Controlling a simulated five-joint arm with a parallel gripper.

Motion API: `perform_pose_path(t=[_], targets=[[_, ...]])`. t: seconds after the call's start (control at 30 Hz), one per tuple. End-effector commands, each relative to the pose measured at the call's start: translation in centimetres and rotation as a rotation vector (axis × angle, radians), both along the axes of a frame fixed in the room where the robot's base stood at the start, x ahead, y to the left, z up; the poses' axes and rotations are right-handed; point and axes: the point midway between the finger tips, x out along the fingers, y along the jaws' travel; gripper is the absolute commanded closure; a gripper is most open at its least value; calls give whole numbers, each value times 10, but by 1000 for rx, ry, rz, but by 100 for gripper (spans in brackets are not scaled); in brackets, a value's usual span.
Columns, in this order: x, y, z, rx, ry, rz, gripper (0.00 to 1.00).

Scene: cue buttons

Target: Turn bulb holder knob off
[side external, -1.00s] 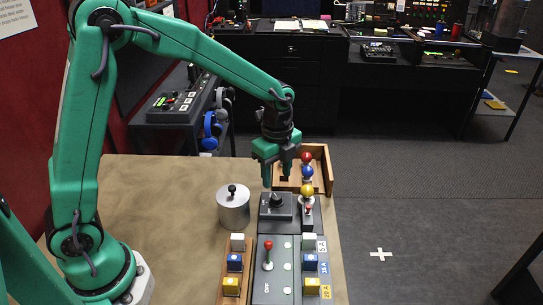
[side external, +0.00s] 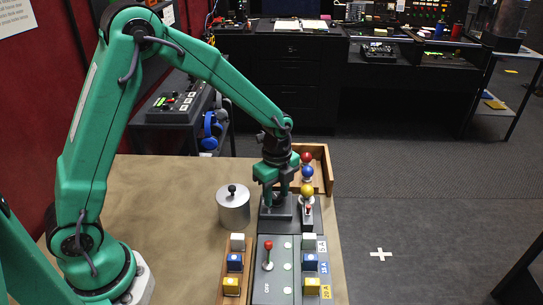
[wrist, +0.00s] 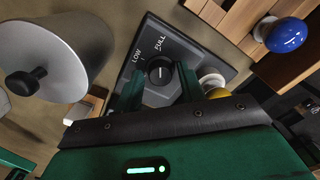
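The dark knob (wrist: 160,72) sits on a small dark box with LOW and FULL printed beside it. A light pointer line shows on its top. The knob box (side external: 264,213) also shows in the side view, with the knob mostly hidden by my fingers. My gripper (side external: 278,198) points down over the box, its fingers apart, one to each side of the knob. In the wrist view my gripper (wrist: 158,88) is open around the near part of the knob; I cannot tell whether the fingers touch it.
A grey cylinder with a black handle (side external: 233,208) stands left of the box. Yellow (side external: 307,190), blue (side external: 308,172) and red (side external: 306,158) bulbs stand to the right. A red-tipped lever (side external: 268,255) and several coloured buttons are nearer the camera. A wooden tray edge (side external: 328,170) lies behind.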

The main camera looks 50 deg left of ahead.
Motion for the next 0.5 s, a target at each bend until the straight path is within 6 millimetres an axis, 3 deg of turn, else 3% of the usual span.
perform_pose_path(t=[0.03,0.17,0.5], targets=[[0,0,0,0,0,0,71],[0,0,0,0,0,0,96],[0,0,1,0,0,26,96]])
